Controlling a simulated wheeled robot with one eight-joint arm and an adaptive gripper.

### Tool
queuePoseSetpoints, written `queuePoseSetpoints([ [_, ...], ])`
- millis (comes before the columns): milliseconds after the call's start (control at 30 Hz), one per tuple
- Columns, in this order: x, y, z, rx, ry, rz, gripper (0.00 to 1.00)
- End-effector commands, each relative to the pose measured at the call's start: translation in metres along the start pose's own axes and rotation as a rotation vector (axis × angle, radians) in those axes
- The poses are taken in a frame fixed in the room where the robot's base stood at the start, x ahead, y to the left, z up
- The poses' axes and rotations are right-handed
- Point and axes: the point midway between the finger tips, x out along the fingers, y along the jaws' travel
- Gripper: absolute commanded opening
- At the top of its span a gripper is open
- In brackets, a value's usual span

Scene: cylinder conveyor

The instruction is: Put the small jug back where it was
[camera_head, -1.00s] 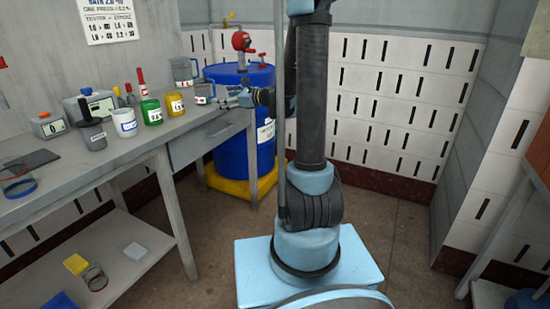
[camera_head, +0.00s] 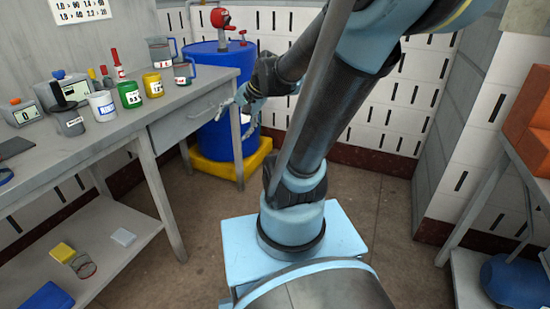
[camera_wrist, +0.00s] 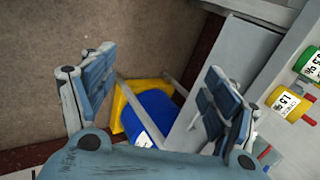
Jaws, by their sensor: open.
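The small jug (camera_head: 184,72), grey with a dark band, a white label and a handle on its right, stands upright on the grey workbench (camera_head: 120,121) near its right end. A larger jug (camera_head: 160,52) stands just behind it to the left. My gripper (camera_head: 240,112) is open and empty, off the bench's right end and apart from the small jug. In the wrist view my gripper (camera_wrist: 160,82) has its fingers spread wide with nothing between them. The small jug is not clearly visible there.
A blue drum (camera_head: 215,137) with a red pump stands on a yellow pallet (camera_head: 220,170) behind the bench. Yellow (camera_head: 153,86), green (camera_head: 129,95) and white (camera_head: 102,106) containers line the bench left of the jugs. An orange block (camera_head: 530,120) sits on the right table.

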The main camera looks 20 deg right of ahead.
Motion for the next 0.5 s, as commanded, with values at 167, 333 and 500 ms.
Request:
queuePoseSetpoints([
  [167,-0.011,0.057,0.024,-0.215,0.018,0.159,0.8],
  [333,-0.022,0.111,0.041,-0.412,0.013,0.314,0.8],
  [500,-0.032,0.152,0.051,-0.559,-0.006,0.438,0.8],
])
